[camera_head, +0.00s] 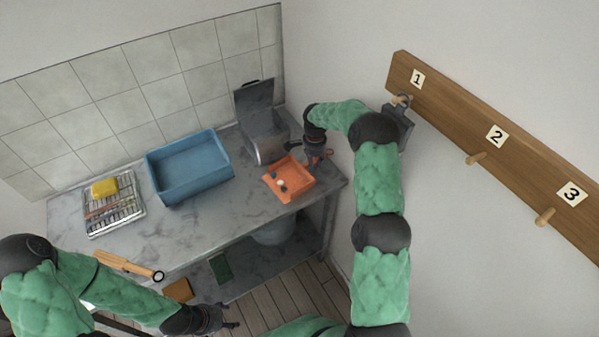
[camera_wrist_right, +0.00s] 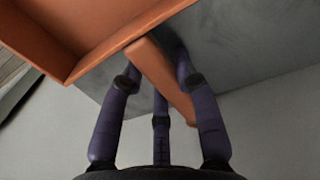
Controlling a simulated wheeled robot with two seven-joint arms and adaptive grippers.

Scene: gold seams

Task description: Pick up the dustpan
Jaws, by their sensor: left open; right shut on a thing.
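The orange dustpan (camera_head: 292,190) is at the right end of the grey counter, with a few small blue and pale bits in its pan. I cannot tell whether it rests on the counter or is just above it. My right gripper (camera_head: 318,157) reaches over the handle from the back right and is shut on it. In the right wrist view the pan (camera_wrist_right: 40,45) fills the upper left, and the handle (camera_wrist_right: 160,78) runs between the purple fingers of the gripper (camera_wrist_right: 158,85). My left gripper (camera_head: 232,315) is open and empty, low in front of the counter.
A grey bin with a raised lid (camera_head: 265,140) stands right behind the dustpan. A blue basin (camera_head: 190,165) and a wire rack (camera_head: 115,214) with a yellow sponge (camera_head: 104,187) stand to the left. A numbered peg board (camera_head: 500,145) is on the right wall, with a grey item (camera_head: 402,118) on peg 1.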

